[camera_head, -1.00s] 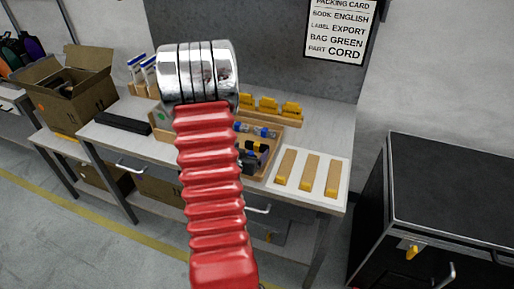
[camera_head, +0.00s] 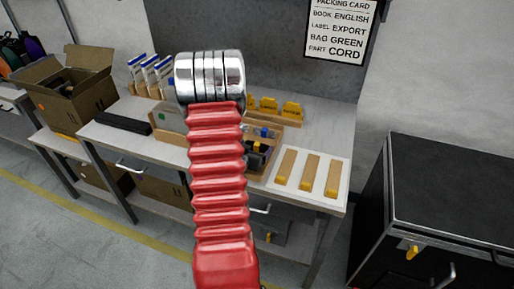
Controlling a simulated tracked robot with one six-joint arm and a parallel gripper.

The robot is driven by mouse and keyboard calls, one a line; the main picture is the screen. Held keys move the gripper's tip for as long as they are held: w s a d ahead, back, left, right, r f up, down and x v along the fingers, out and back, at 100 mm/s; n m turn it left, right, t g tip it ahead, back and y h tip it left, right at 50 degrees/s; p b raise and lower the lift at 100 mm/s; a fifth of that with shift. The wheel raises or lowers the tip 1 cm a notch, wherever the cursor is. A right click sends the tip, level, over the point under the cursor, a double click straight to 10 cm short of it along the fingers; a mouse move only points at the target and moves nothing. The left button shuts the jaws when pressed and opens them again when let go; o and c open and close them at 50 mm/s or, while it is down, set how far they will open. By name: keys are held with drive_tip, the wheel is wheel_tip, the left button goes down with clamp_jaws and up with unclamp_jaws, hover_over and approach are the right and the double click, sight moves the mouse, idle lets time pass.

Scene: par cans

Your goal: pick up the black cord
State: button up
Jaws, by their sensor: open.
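The red ribbed link of my arm (camera_head: 220,190) and its chrome rings fill the middle of the view, in front of the workbench. My gripper's fingers do not show. Small dark and blue parts lie in a wooden tray (camera_head: 278,143) on the bench, partly hidden behind my arm. A black part (camera_head: 257,148) in that tray may be the black cord, but it is too small and covered to tell.
A white board with three wood-and-yellow pieces (camera_head: 310,174) lies at the bench's right end. A black bar (camera_head: 122,123), an open cardboard box (camera_head: 85,95) and blue-white upright items (camera_head: 150,72) are left. A black cabinet (camera_head: 450,185) stands right. A packing card (camera_head: 340,30) hangs above.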

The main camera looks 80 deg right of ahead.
drive_tip(key=shift+c, duration=0.5)
drive_tip(key=c, duration=0.7)
drive_tip(key=shift+o, duration=0.2)
wheel_tip(320, 180, up, 10)
idle(0.6)
